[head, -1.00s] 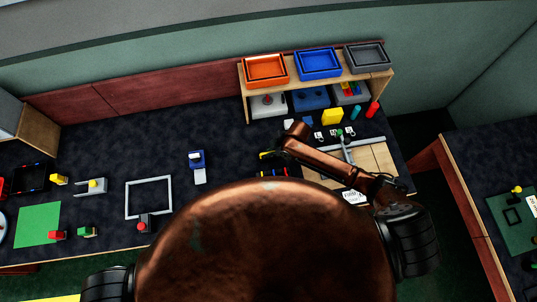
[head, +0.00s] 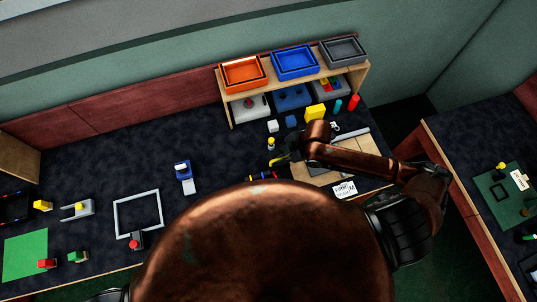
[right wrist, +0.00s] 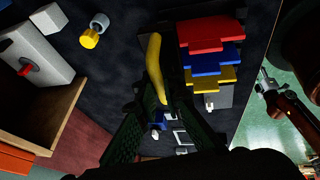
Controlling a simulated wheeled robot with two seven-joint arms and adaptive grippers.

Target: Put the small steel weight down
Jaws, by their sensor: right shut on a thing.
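My right gripper (right wrist: 160,95) has its two dark fingers around a long, curved yellow thing (right wrist: 155,62). It is shut on this thing, which sticks out past the fingertips. In the head view the yellow thing (head: 281,160) shows at the end of my copper-coloured right arm, above the dark table and left of a light wooden board (head: 318,176). The fingers are mostly hidden there by the arm. I cannot make out a small steel weight for certain in either view. My left gripper is not in view.
A small yellow-topped piece (head: 271,144) stands just behind the gripper. A stepped red, blue and yellow stack (right wrist: 212,55) is close beside it. Behind is a wooden shelf (head: 232,112) with orange, blue and grey trays. Bare table lies left of the gripper.

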